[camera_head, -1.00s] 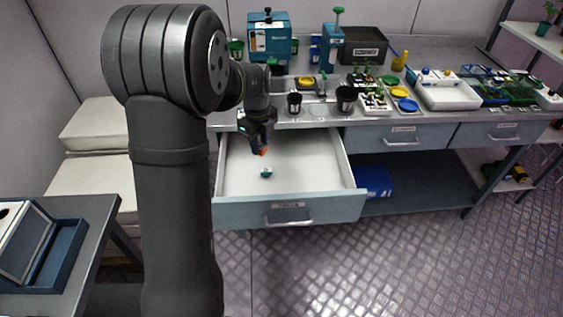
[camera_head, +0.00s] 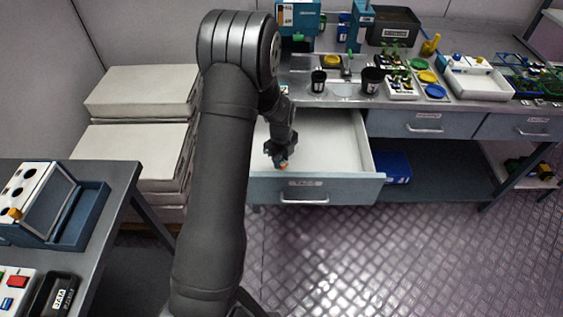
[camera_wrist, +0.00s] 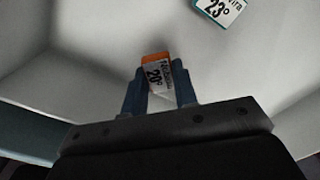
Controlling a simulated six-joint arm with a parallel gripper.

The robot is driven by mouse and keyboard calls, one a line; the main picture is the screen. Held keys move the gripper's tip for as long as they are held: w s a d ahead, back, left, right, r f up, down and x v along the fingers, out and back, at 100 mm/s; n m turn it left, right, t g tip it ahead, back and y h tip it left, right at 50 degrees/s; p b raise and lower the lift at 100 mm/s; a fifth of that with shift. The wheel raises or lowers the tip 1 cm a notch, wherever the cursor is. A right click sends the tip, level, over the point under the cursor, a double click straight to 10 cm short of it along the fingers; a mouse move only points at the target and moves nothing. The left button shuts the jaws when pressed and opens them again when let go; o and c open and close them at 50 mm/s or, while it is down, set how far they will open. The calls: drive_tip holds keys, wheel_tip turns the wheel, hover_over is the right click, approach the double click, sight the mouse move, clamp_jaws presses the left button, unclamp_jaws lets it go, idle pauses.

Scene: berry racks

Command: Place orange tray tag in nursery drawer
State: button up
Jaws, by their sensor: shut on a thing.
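The orange tray tag (camera_wrist: 155,75) has an orange edge and a white printed face reading 20°. My gripper (camera_wrist: 160,88) is shut on it. In the head view, my gripper (camera_head: 281,163) is over the front left part of the open drawer (camera_head: 335,188), with a bit of orange at its tips. The drawer is pale inside with a blue-grey front; its label is too small to read. A teal-edged tag (camera_wrist: 220,10) lies on the drawer floor; in the head view my arm appears to hide it. I cannot tell whether the orange tag touches the floor.
The bench above holds black pots (camera_head: 372,80), seedling trays (camera_head: 402,85) and a white tray (camera_head: 478,80). Two shut drawers (camera_head: 418,123) are to the right. A side table (camera_head: 110,200) with a blue box stands at left. The drawer's right half is clear.

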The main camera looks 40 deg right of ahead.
sight(281, 161)
drive_tip(key=shift+f, duration=0.9)
drive_tip(key=o, duration=0.9)
drive_tip(key=shift+f, duration=0.15)
drive_tip(key=shift+o, duration=0.2)
wheel_tip(281, 161, up, 12)
